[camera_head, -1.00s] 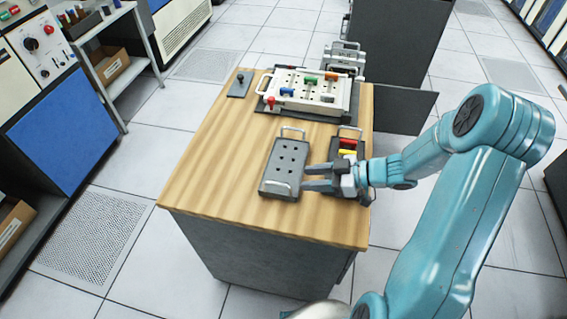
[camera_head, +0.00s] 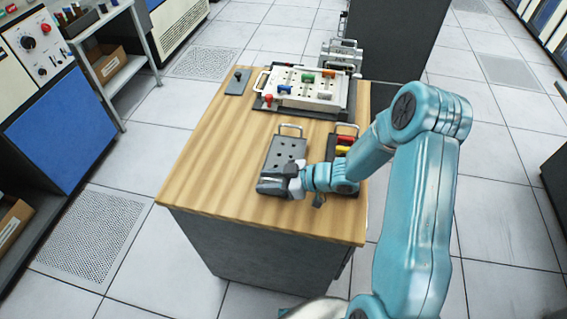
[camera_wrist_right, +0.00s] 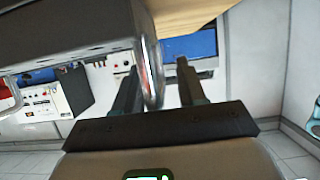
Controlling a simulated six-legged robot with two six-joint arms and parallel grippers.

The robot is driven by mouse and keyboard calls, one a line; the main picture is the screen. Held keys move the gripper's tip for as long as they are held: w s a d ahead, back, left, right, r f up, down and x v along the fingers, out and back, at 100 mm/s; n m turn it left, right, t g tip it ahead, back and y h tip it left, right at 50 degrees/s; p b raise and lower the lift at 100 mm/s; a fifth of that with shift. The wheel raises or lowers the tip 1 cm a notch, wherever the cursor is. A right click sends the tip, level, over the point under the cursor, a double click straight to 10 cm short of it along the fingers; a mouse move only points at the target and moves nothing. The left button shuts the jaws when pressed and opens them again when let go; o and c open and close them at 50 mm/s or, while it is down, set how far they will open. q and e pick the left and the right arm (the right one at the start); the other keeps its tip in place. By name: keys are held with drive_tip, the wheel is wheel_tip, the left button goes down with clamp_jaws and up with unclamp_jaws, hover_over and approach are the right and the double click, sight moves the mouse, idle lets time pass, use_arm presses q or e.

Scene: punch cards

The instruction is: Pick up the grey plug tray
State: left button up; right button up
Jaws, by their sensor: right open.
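The grey plug tray (camera_head: 285,150) lies on the wooden table, with small holes in its top and an upright wire handle at its far end. My right gripper (camera_head: 270,186) is at its near end, fingers pointing left, and hides the near handle in the head view. In the right wrist view the tray's grey body (camera_wrist_right: 75,35) fills the upper left. Its bright metal handle (camera_wrist_right: 150,65) stands between the two open fingers of my right gripper (camera_wrist_right: 159,68). The fingers are apart; contact with the handle is not clear. My left gripper is not in view.
A dark tray with red and yellow plugs (camera_head: 343,145) lies just right of the grey tray, partly behind my arm. A white plug board (camera_head: 300,98) with coloured plugs stands farther back. A small grey plate (camera_head: 238,82) lies at the back left. The table's left side is clear.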

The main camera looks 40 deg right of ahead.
clamp_jaws()
idle(1.3)
